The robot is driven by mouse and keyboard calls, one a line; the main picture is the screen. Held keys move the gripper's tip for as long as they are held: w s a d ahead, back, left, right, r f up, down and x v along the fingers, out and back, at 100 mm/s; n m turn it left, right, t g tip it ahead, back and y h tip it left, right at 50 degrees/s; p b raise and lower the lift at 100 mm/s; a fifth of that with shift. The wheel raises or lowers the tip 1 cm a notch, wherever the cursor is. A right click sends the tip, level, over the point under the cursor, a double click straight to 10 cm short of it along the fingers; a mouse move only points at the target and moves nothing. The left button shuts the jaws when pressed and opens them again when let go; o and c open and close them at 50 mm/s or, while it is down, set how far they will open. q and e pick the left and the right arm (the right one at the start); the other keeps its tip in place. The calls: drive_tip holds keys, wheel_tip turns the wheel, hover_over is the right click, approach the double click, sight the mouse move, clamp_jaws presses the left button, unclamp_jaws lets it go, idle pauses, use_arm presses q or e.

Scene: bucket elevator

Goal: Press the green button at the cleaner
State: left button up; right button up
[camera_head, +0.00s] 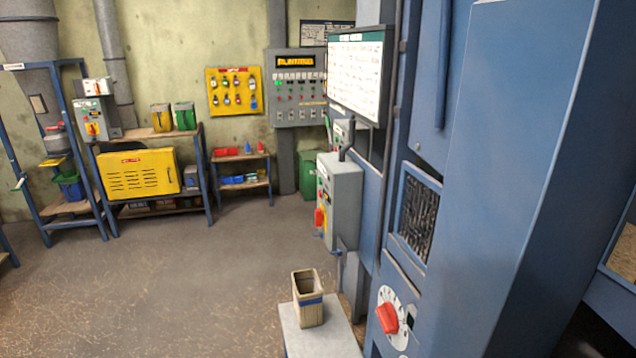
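A grey control box (346,203) is mounted on the side of the blue machine at the centre. Its front, seen at a steep angle, carries small coloured buttons and a red switch (319,217). Another grey control box (104,116) stands at the back left above the shelf, with small buttons and a red switch on yellow. Small green spots show on both boxes, but the labels are too small to read, so I cannot tell which box is the cleaner's. Neither of my grippers is in view.
The tall blue machine (520,180) fills the right side, with a red rotary knob (387,317) low on it. A beige container (308,298) stands on a grey stand (336,338) at the bottom centre. The floor (190,290) at left is clear.

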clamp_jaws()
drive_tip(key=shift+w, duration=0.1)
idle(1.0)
